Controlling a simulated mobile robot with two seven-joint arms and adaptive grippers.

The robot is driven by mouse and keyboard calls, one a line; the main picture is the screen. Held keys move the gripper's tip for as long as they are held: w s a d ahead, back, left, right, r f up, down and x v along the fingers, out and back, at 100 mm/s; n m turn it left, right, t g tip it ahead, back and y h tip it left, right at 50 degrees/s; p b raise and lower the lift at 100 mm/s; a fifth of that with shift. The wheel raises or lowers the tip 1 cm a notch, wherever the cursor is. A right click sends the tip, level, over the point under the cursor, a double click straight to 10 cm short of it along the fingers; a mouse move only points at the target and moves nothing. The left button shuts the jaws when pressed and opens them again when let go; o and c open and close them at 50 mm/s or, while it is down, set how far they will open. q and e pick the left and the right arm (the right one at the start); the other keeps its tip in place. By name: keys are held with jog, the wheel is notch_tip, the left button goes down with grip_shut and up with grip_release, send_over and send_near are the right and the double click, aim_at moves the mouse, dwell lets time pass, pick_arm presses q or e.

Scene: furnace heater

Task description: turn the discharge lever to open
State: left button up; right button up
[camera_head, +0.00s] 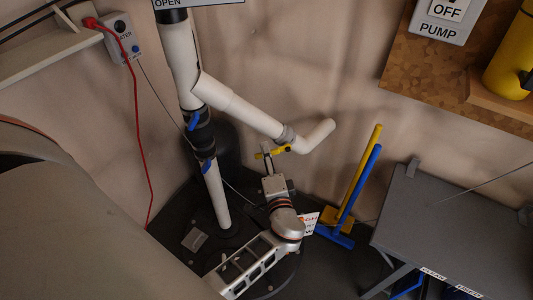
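A white pipe (240,108) branches down to the right from a white upright pipe (183,70). A small yellow lever (281,150) is just below the branch, near its grey fitting. My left gripper (267,151) reaches up to the yellow lever from below and overlaps it in the picture. The gripper is small and dark here, so I cannot tell whether its fingers are open, shut or touching the lever. Two blue handles sit on the upright pipe: an upper one (193,122) and a lower one (208,166). My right gripper is out of view.
A yellow-handled tool (361,165) and a blue-handled tool (359,187) lean at the wall, right of my arm. A grey table (455,220) stands at the right. A pump switch box (440,30) is above. A red cable (137,110) hangs at left.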

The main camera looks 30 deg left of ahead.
pick_arm(q)
jog(key=v, duration=0.7)
jog(key=shift+r, duration=0.1)
